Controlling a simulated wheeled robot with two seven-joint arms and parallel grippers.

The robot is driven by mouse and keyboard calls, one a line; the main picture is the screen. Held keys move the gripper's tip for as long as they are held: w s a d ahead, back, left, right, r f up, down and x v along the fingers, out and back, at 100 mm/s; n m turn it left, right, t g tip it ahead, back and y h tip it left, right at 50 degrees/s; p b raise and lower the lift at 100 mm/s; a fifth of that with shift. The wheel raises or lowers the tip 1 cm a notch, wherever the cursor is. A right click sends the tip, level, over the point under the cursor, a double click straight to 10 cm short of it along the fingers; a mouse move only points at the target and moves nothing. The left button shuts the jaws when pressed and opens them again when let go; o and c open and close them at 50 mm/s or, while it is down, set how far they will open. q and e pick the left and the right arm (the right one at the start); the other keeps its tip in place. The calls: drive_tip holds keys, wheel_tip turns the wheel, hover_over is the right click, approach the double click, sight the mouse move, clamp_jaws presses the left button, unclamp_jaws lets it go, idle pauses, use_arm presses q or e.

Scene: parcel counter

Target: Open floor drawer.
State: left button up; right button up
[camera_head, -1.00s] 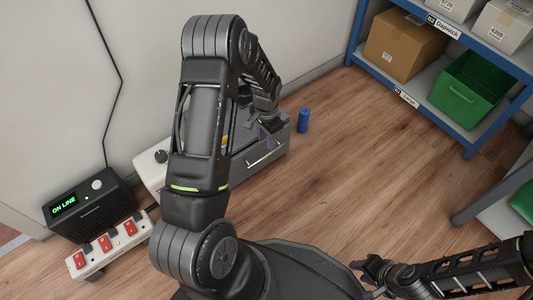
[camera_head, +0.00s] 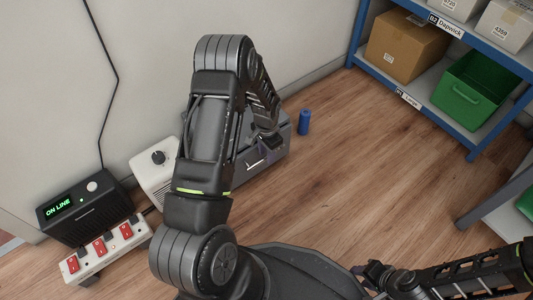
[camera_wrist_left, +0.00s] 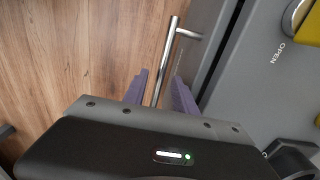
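The grey floor drawer unit (camera_head: 280,143) stands on the wood floor against the wall, largely hidden behind my left arm in the head view. Its front looks shut. Its silver bar handle (camera_wrist_left: 169,55) shows in the left wrist view, running down between the two purple fingers of my left gripper (camera_wrist_left: 160,92). The fingers are apart, with a gap on each side of the bar. The word OPEN and a yellow part (camera_wrist_left: 309,25) are on the unit's top. In the head view my left gripper (camera_head: 264,147) is at the drawer front. My right gripper (camera_head: 372,272) is low, away from the drawer; its fingers are unclear.
A blue cylinder (camera_head: 304,122) stands on the floor right of the drawer unit. A white box with a dark knob (camera_head: 157,157), a black ON LINE box (camera_head: 88,207) and a red-switched power strip (camera_head: 107,246) are at left. A blue-framed shelf (camera_head: 437,116) is at right. Floor before the drawer is clear.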

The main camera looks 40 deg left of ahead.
use_arm(q)
drive_tip(key=shift+c, duration=0.2)
clamp_jaws()
idle(1.1)
